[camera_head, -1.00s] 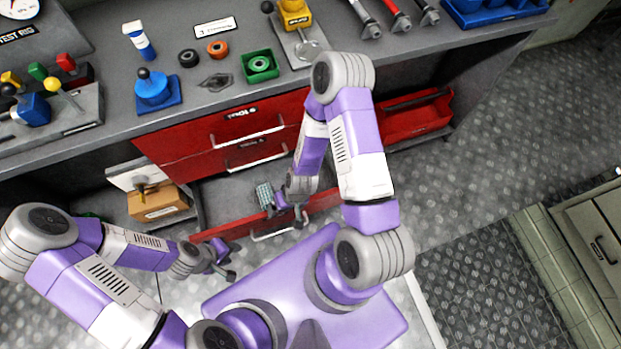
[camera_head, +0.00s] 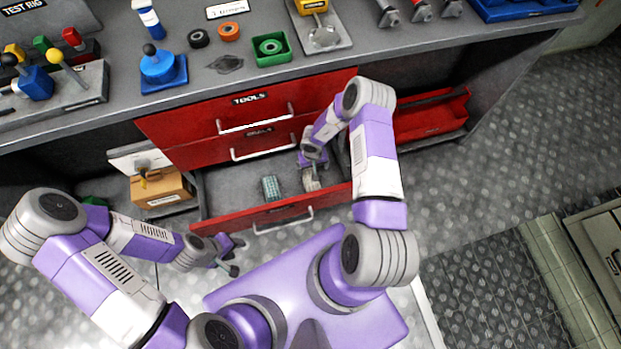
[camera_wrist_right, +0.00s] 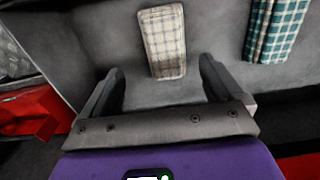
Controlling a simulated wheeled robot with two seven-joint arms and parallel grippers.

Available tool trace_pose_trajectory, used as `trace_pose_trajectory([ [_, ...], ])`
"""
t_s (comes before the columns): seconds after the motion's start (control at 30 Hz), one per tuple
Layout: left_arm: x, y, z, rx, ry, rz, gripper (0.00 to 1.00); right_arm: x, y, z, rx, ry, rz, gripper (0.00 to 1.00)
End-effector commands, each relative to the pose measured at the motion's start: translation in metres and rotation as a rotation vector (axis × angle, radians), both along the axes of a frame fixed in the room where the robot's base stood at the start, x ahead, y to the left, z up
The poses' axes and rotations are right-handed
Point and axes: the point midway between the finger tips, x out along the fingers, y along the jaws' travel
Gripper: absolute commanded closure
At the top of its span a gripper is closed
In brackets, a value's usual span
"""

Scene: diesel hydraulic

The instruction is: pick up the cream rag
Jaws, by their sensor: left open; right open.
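The cream rag (camera_head: 311,181) lies in the open bottom drawer and is partly covered by my right gripper in the head view. In the right wrist view the cream checked rag (camera_wrist_right: 164,38) lies folded on the grey drawer floor, lengthwise ahead of the jaws. My right gripper (camera_head: 313,165) is over the drawer. In the right wrist view its two fingers (camera_wrist_right: 162,78) are apart, one to each side of the rag's near end, with nothing held. My left gripper (camera_head: 236,256) is open and empty in front of the drawer, at its left.
A teal checked rag (camera_head: 270,188) lies left of the cream rag in the same drawer; the right wrist view shows it at the upper right (camera_wrist_right: 275,30). The red drawer front (camera_head: 262,214) stands out toward me. A cardboard box (camera_head: 160,188) sits left, a red bin (camera_head: 430,115) right.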

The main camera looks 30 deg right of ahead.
Motion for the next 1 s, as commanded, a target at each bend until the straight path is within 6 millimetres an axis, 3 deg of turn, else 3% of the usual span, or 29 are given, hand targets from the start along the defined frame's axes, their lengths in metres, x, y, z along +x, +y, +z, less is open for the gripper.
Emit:
trace_pose_trajectory([
  [0.5,0.0,0.0,-0.033,0.0,0.0,0.0,0.57,-0.001,0.009,-0.064,-0.001,0.0,0.002,0.06],
  [0.73,0.0,0.0,-0.031,0.0,0.0,0.0,0.57,0.0,0.009,-0.063,0.0,-0.001,0.001,0.06],
  [1.0,0.0,0.0,-0.031,0.0,0.0,0.0,0.57,-0.001,0.009,-0.063,0.0,-0.001,0.001,0.46],
])
